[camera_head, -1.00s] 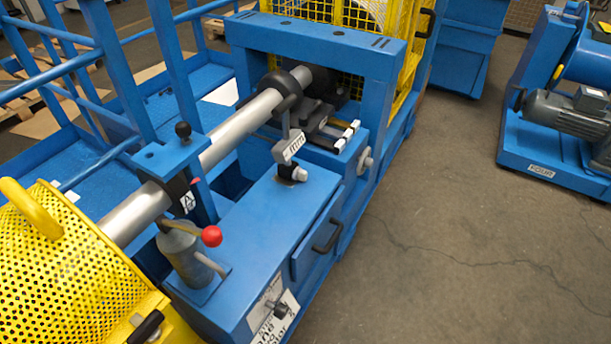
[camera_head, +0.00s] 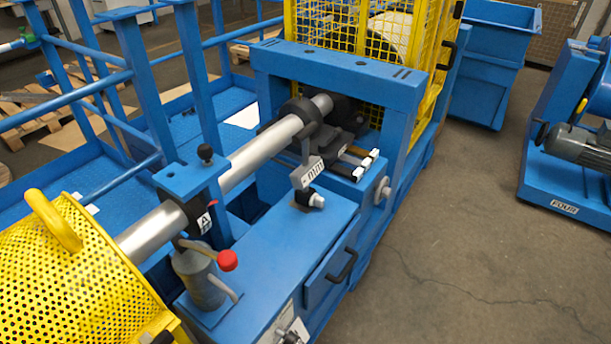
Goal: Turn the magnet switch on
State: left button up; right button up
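No part is clearly marked as the magnet switch. A small black knob with a white tip (camera_head: 310,198) sits on top of the blue machine (camera_head: 265,265). A lever with a red ball end (camera_head: 228,260) stands beside a grey cylinder (camera_head: 201,277) on the machine's near left part. A dark switch-like part (camera_head: 292,336) on a white label plate shows at the bottom edge, partly cut off. Neither of my grippers is in view.
A silver shaft (camera_head: 258,152) runs across the machine. A yellow perforated guard (camera_head: 75,285) stands at left, and a yellow mesh cage (camera_head: 336,24) at the back. A blue machine with a grey motor (camera_head: 584,143) stands at right. The floor (camera_head: 450,250) between is clear.

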aim_at(315, 200)
jog(key=u, duration=0.45)
jog(key=i+l+u, duration=0.15)
jog(key=l+u, duration=0.3)
jog(key=i+l+u, duration=0.15)
jog(key=l+u, duration=0.55)
jog(key=u, duration=0.15)
